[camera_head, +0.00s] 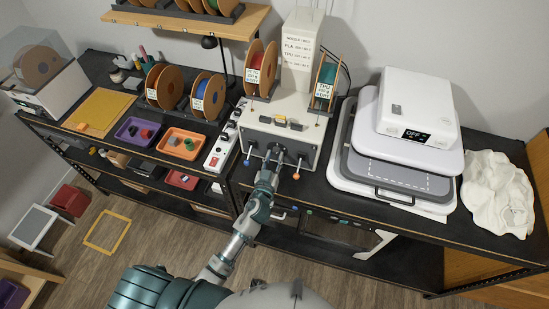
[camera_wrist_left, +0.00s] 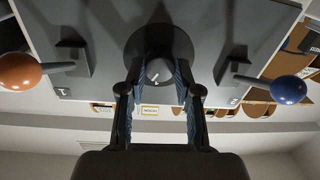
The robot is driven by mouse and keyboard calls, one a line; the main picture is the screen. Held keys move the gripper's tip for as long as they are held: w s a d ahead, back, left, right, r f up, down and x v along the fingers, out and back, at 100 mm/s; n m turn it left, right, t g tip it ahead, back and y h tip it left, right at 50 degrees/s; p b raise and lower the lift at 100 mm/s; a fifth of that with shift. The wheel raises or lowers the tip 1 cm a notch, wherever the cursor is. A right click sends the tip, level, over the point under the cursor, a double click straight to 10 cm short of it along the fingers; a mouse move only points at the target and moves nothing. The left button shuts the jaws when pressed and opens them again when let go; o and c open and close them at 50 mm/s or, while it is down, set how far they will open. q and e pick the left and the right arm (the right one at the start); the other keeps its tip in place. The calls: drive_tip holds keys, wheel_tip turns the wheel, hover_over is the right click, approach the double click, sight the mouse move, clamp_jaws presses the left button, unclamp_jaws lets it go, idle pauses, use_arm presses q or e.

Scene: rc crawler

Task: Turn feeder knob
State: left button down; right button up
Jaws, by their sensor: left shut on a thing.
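The feeder (camera_head: 293,132) is a light box on the dark bench, with a grey front panel in the left wrist view (camera_wrist_left: 216,30). Its dark round knob (camera_wrist_left: 159,72) has a pale face with a small white mark and sits mid-panel. My left gripper (camera_head: 277,156) reaches the front of the feeder. In the wrist view its two fingers (camera_wrist_left: 159,80) are on either side of the knob, shut on it. In the head view the gripper hides the knob. My right gripper is not in view.
An orange-ball lever (camera_wrist_left: 20,71) and a blue-ball lever (camera_wrist_left: 288,89) flank the knob. Filament spools (camera_head: 262,67) stand on and beside the feeder. A power strip (camera_head: 219,152) is at its left, a white heat press (camera_head: 417,105) at its right.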

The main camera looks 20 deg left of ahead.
use_arm(q)
drive_tip(key=shift+n+b, duration=0.3)
drive_tip(key=shift+n, duration=0.9)
drive_tip(key=shift+r+n+p, duration=0.15)
drive_tip(key=shift+n+p, duration=0.2)
drive_tip(key=shift+n, duration=1.25)
drive_tip(key=c, duration=0.8)
unclamp_jaws()
drive_tip(key=s, duration=1.2)
